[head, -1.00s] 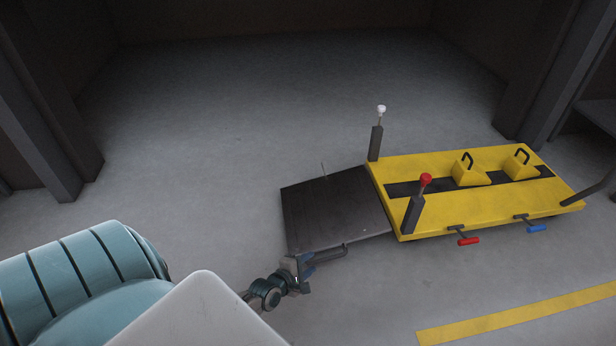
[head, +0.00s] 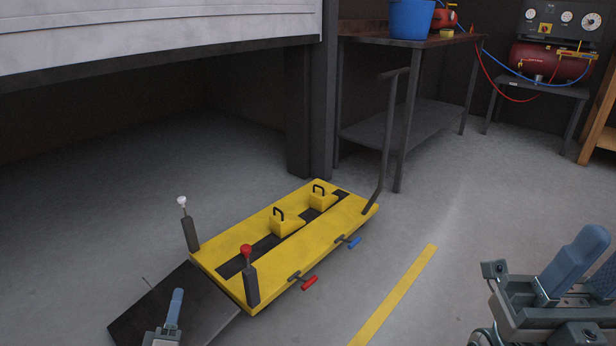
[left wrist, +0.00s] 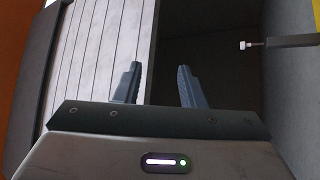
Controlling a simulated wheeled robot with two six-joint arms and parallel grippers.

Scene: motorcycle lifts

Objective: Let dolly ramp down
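The yellow dolly (head: 330,222) stands on the floor in the head view. Its dark ramp (head: 205,288) extends from its near left end toward the lower left and looks low, but I cannot tell whether its outer edge touches the floor. My left gripper (head: 172,312) is at the ramp's near side and hides part of it. In the left wrist view the fingers (left wrist: 160,85) are apart with nothing between them. The ramp's side handle cannot be made out now. My right gripper (head: 590,268) is at the right edge, partly cut off, apparently open and empty, away from the dolly.
Posts with a white knob (head: 182,200) and a red knob (head: 246,251) rise at the dolly's ramp end. Red (head: 309,283) and blue (head: 354,242) handles stick out of its side. A workbench (head: 400,122) and compressor (head: 545,62) stand behind.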

